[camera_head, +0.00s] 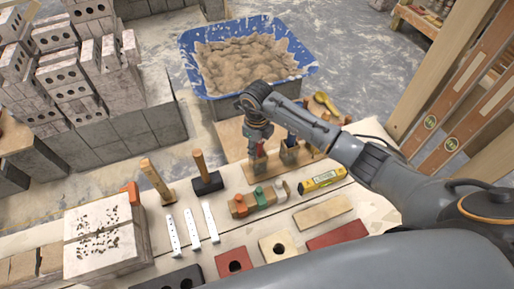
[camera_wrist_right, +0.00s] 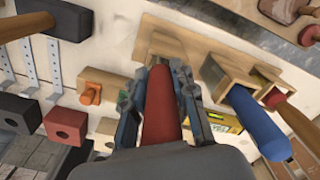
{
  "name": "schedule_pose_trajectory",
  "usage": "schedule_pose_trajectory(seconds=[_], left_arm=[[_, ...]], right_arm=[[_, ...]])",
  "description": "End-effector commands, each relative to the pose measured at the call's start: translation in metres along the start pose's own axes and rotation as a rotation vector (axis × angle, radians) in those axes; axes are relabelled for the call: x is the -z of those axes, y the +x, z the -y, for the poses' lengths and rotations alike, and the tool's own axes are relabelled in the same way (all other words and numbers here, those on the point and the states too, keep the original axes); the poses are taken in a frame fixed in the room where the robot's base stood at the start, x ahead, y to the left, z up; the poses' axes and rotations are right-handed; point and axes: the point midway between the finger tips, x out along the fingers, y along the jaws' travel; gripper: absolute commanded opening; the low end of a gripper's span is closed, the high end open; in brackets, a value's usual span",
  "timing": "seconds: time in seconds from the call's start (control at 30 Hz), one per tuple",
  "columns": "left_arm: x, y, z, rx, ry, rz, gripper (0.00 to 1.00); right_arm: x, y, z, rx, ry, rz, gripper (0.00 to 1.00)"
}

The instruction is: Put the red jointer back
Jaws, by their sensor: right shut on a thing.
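My right gripper (camera_head: 258,140) is shut on the red jointer (camera_head: 260,151), near the back edge of the bench. In the right wrist view the gripper (camera_wrist_right: 160,84) has one finger on each side of the jointer's red handle (camera_wrist_right: 160,112). The jointer's far end is hidden between the fingers. A wooden holder (camera_wrist_right: 180,28) lies just beyond the fingertips; I cannot tell whether the jointer touches it. Beside it a second wooden holder (camera_wrist_right: 212,72) bears a blue-handled tool (camera_wrist_right: 258,126) and a red-handled one (camera_wrist_right: 274,98). My left gripper is not in view.
A blue tub (camera_head: 310,70) of mortar stands behind the bench. A yellow level (camera_head: 322,180), a wooden block with coloured pegs (camera_head: 240,206), hammers (camera_head: 207,181) and white metal strips (camera_head: 191,229) lie in front. Brick stacks (camera_head: 110,127) stand at left, tall levels (camera_head: 455,110) at right.

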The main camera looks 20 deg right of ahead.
Motion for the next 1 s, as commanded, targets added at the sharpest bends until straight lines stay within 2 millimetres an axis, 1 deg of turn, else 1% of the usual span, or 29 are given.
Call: schedule_pose_trajectory(seconds=[0.03,0.53,0.57,0.6,0.67,0.7,1.0], left_arm=[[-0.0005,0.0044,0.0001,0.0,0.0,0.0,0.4],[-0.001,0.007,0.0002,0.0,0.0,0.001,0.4],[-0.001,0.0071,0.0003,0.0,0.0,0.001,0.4],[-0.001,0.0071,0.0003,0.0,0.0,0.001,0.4],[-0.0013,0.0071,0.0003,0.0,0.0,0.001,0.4],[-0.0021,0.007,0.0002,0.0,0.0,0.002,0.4],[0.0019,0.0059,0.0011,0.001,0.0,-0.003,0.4]], right_arm=[[0.0103,0.0199,-0.003,-0.003,0.003,-0.028,0.0],[0.01,0.023,-0.0033,-0.003,0.002,-0.028,0.0],[0.01,0.023,-0.0033,-0.003,0.002,-0.028,0.3],[0.01,0.023,-0.0033,-0.003,0.002,-0.028,0.38],[0.01,0.023,-0.0034,-0.003,0.002,-0.028,0.51],[0.0101,0.0228,-0.0035,-0.003,0.002,-0.028,0.53],[0.0108,0.0214,-0.0039,-0.006,0.002,-0.032,0.53]])
